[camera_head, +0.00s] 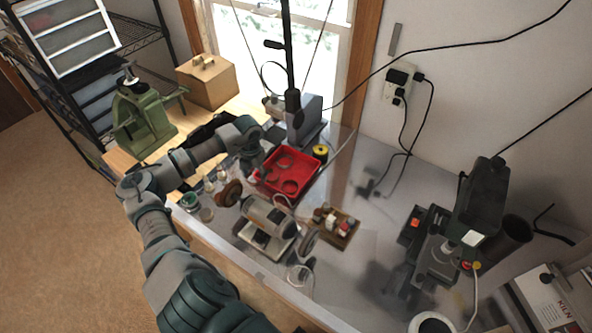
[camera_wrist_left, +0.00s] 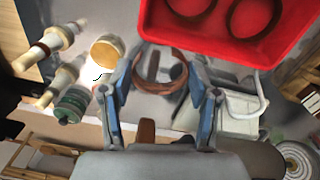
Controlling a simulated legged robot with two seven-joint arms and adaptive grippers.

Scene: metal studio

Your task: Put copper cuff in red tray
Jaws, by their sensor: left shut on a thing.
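The red tray (camera_head: 308,176) sits on the metal bench in the head view, with ring shapes lying in it. In the left wrist view the red tray (camera_wrist_left: 222,49) fills the top right, and two dark rings show inside. My left gripper (camera_head: 258,168) is at the tray's left side in the head view. In the wrist view my left gripper (camera_wrist_left: 160,80) is shut on the copper cuff (camera_wrist_left: 140,82), a brown ring between its blue fingers. The cuff appears just outside the tray's edge in that view. I cannot make it out in the head view. My right gripper is not in view.
A grinder with round wheels (camera_head: 268,222) stands in front of the tray. A small board with bits (camera_head: 335,226) is right of it. Small jars (camera_head: 191,201) stand at the left front. A yellow-topped spool (camera_head: 320,152) and a grey stand (camera_head: 306,125) are behind.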

